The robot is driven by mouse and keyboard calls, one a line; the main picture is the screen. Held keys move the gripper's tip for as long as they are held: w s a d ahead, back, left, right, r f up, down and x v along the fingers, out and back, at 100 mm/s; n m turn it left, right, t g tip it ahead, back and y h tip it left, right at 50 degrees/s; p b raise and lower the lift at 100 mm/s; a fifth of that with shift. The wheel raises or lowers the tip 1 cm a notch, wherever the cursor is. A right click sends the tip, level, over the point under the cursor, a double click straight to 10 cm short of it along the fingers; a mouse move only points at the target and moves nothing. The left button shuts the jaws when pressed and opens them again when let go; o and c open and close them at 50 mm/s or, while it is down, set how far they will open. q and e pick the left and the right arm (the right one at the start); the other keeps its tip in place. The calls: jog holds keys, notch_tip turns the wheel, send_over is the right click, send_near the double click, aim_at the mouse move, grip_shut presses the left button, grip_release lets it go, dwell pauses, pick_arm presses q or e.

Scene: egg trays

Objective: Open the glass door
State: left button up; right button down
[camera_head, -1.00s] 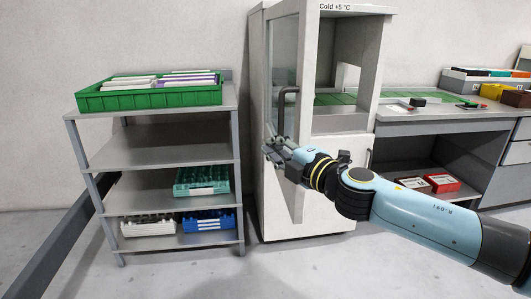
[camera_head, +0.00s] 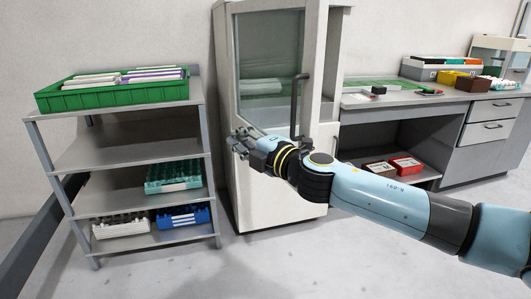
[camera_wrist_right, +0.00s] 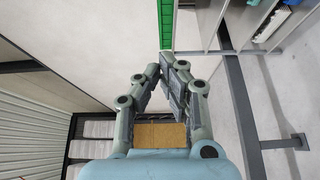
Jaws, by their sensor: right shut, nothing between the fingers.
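The glass door (camera_head: 269,60) is the tall framed front of the white cold cabinet (camera_head: 332,60), with a dark vertical handle (camera_head: 297,95) near its right edge. The door stands ajar, covering most of the front, with a narrow opening at its right. My right gripper (camera_head: 238,145) is shut and empty, in front of the lower part of the door and left of and below the handle, away from it. In the right wrist view the gripper (camera_wrist_right: 161,68) has its fingertips together with nothing between them. I cannot tell whether it touches the door. My left gripper is not in view.
A grey shelf rack (camera_head: 130,150) stands close left of the cabinet, with a green crate (camera_head: 112,98) on top and trays below. A grey counter (camera_head: 420,97) with boxes extends at the right. The floor in front is clear.

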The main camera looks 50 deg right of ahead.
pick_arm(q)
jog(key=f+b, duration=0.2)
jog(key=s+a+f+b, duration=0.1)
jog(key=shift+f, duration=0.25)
pick_arm(e)
jog(key=s+d, duration=0.1)
jog(key=s, duration=0.9)
jog(key=shift+w+d, duration=0.1)
